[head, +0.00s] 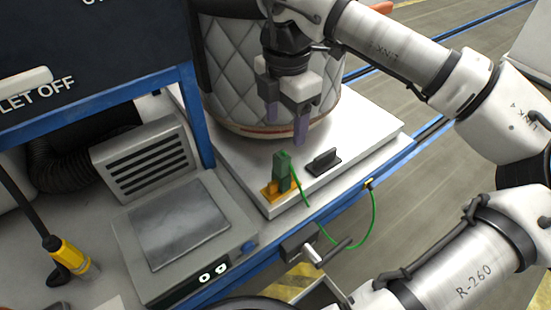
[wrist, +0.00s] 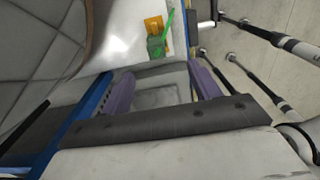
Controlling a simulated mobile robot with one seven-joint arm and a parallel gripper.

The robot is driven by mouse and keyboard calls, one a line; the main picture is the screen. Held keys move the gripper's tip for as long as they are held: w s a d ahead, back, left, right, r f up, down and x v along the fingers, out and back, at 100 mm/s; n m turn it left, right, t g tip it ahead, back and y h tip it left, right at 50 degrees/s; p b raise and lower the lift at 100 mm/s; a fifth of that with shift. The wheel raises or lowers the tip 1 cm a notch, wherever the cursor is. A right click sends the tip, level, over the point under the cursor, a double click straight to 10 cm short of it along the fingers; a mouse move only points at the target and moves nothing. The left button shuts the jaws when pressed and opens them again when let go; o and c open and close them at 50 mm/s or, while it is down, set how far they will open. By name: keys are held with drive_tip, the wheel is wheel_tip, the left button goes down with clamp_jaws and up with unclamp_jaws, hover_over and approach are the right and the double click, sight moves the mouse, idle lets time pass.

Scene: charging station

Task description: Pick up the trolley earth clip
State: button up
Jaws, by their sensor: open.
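The trolley earth clip (head: 282,172) is a green upright piece standing on a small orange-yellow base (head: 268,192) at the front corner of a pale metal plate. A green wire runs from it to the blue trolley rail. In the wrist view the green clip (wrist: 156,47) and its orange base (wrist: 153,25) show near the top, beyond the fingers. My gripper (head: 287,122) is open and empty, with purple finger pads, pointing down above the plate, behind and above the clip. In the wrist view its fingers (wrist: 162,90) are wide apart with nothing between them.
A black bracket (head: 323,162) sits on the plate right of the clip. A quilted drum (head: 235,75) stands close behind my gripper. A scale (head: 180,225) reading 0 g, a vented box (head: 155,165) and a blue post (head: 197,115) are to the left. A crank handle (head: 312,252) juts out in front.

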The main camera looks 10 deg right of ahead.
sight(282, 156)
wheel_tip(282, 156, down, 7)
drive_tip(key=shift+s+a+f+p, duration=0.1)
drive_tip(key=shift+s+p, duration=0.05)
drive_tip(key=shift+p, duration=0.4)
drive_tip(key=f+p, duration=0.1)
drive_tip(key=f, duration=0.1)
drive_tip(key=w+f+p, duration=0.1)
drive_tip(key=f, duration=0.1)
drive_tip(key=shift+f, duration=0.85)
drive_tip(key=c, duration=1.1)
drive_tip(key=shift+r, duration=0.15)
